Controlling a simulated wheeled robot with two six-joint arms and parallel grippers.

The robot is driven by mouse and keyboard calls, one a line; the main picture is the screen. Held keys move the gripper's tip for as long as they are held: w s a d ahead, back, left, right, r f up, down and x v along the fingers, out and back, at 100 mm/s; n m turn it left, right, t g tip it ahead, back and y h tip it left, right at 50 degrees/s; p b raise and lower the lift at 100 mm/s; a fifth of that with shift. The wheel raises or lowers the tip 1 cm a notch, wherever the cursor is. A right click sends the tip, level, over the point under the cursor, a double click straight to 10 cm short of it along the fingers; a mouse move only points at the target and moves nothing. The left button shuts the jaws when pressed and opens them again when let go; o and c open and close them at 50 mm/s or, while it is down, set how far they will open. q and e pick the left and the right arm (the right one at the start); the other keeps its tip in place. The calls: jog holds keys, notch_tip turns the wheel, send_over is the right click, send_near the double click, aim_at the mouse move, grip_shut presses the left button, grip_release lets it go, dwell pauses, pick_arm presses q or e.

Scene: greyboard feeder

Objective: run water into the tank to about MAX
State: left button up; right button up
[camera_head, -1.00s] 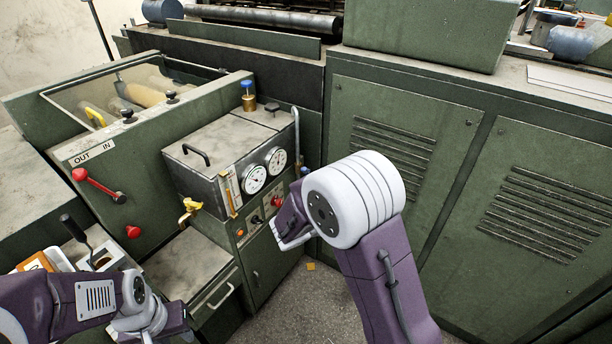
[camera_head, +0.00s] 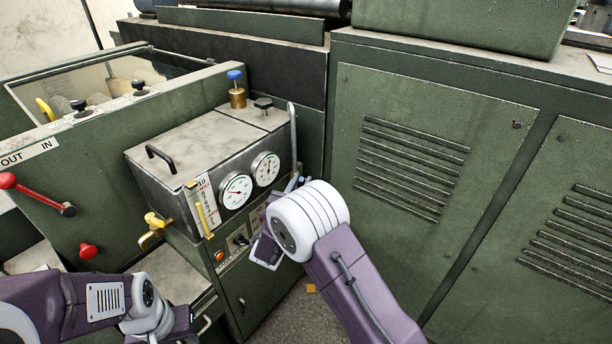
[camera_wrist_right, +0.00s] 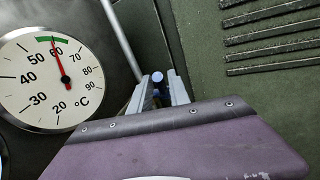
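The tank is a grey metal box (camera_head: 185,140) with a black handle on its lid. A sight glass with a yellowish tube (camera_head: 204,218) and a MAX scale is on its front; I cannot read the water level. A blue-ended tap (camera_head: 301,181) is by the pipe at the tank's right; it shows in the right wrist view (camera_wrist_right: 158,77). My right gripper (camera_wrist_right: 161,92) has its fingers apart on either side of the blue part; contact is unclear. My wrist largely hides it in the head view. My left gripper (camera_head: 176,322) is low at the left, its fingers unclear.
Two dials, a left gauge (camera_head: 236,191) and a °C gauge (camera_head: 265,169), are on the tank front. A yellow-handled tap (camera_head: 153,224) sticks out at lower left. A red lever (camera_head: 38,194) is farther left. A green cabinet (camera_head: 400,220) stands close at right.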

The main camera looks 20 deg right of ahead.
jog(key=x, duration=0.4)
jog(key=shift+w+d, duration=0.1)
grip_shut()
dwell(1.3)
